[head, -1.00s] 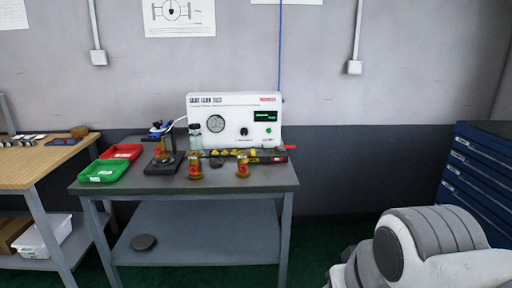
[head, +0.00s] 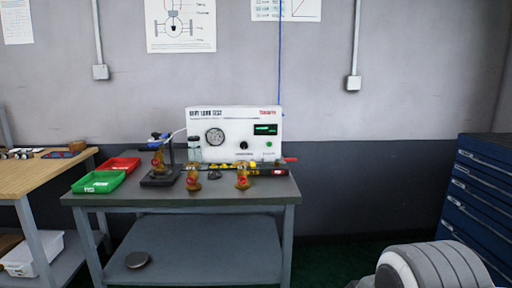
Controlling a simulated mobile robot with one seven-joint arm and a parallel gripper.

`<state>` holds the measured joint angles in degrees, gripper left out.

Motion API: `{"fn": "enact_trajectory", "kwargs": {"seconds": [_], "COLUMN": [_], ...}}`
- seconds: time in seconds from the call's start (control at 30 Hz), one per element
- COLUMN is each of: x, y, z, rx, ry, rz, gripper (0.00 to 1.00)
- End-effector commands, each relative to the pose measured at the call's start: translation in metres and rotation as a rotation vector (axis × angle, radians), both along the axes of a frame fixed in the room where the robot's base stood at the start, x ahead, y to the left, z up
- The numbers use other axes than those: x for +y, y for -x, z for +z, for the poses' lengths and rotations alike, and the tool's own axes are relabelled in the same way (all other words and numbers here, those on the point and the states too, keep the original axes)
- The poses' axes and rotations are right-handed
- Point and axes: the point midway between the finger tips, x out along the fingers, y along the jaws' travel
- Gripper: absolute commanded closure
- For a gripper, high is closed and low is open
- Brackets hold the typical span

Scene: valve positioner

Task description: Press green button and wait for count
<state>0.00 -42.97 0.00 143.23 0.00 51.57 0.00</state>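The white leak test unit (head: 232,123) stands at the back of the grey table. It has a round gauge (head: 215,137), a black knob (head: 244,146), a lit green display (head: 265,129) and a small green button (head: 269,144) below the display. The display text is too small to read. My gripper is not in view; only part of my own arm shows at the lower right, well away from the button.
Two brass valves (head: 242,176) stand on the grey table (head: 225,190) in front of the unit, beside a black-and-yellow level (head: 266,170). A clamp stand (head: 160,178), green tray (head: 98,182) and red tray (head: 124,165) are at left. Blue drawers (head: 477,192) stand right.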

Motion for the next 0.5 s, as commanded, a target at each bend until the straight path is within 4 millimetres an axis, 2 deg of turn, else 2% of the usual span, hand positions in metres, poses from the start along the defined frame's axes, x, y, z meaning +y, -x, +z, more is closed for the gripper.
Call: {"fn": "enact_trajectory", "kwargs": {"seconds": [0.03,0.2,0.3,0.5], "x": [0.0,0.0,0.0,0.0], "y": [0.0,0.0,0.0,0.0], "z": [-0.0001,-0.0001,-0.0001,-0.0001], "rx": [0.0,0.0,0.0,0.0], "ry": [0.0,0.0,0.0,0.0], "rz": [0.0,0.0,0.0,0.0], "gripper": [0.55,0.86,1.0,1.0]}}
